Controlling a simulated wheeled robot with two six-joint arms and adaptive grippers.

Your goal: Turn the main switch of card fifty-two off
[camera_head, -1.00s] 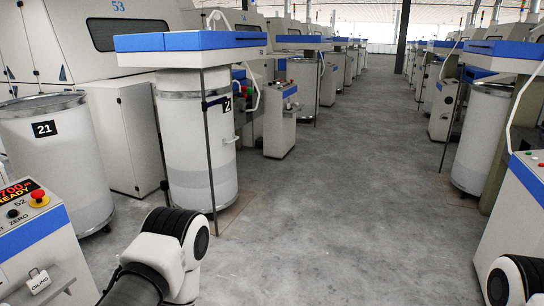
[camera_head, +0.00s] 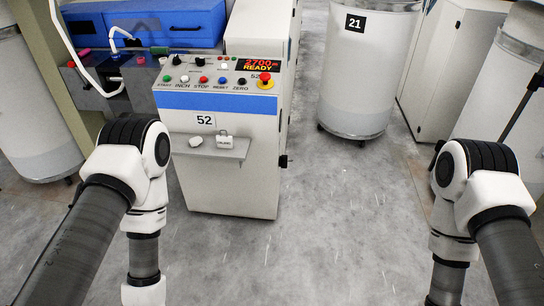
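The control stand of card fifty-two (camera_head: 235,185) is left of centre in the camera_head view, with a "52" plate on its front. Its sloped panel has several buttons and small knobs, and a display (camera_head: 258,65) reading "2700" and "READY". A red mushroom button (camera_head: 265,78) on yellow sits at the panel's right end. A dark fitting (camera_head: 284,161) sticks out from the stand's right side; I cannot tell whether it is the main switch. My arms hang on either side of the view, and both grippers are below the bottom edge.
A small shelf (camera_head: 225,150) with a white disc and an "OILING" tag juts from the stand's front. Can 21 (camera_head: 367,70) stands on castors behind to the right, beside a white cabinet (camera_head: 440,75). Blue covers (camera_head: 150,22) lie behind left. Grey floor in the middle is clear.

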